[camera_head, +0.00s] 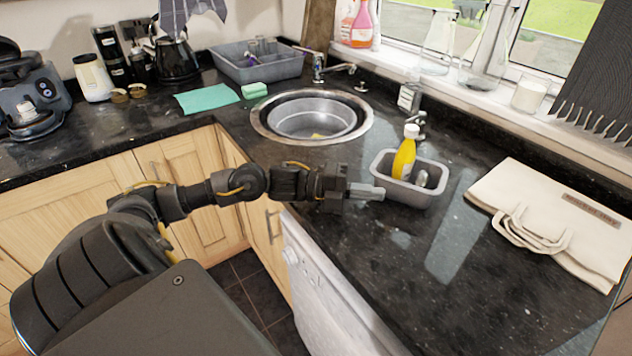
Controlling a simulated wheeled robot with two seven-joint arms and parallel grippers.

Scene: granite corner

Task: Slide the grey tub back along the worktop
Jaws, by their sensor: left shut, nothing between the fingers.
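The grey tub (410,192) stands upright on the black worktop (400,265), right of the sink. It holds a yellow bottle (404,158) with a white cap and a small grey item (421,178). My left gripper (381,192) is shut and empty. Its fingertips are at the tub's left side, touching or very close; I cannot tell which. My right gripper is not in view.
The round metal sink (312,115) lies behind and left of the tub. A soap dispenser (409,96) stands behind the tub near the sill. A folded cream bag (555,215) lies to the right. The worktop in front of the tub is clear.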

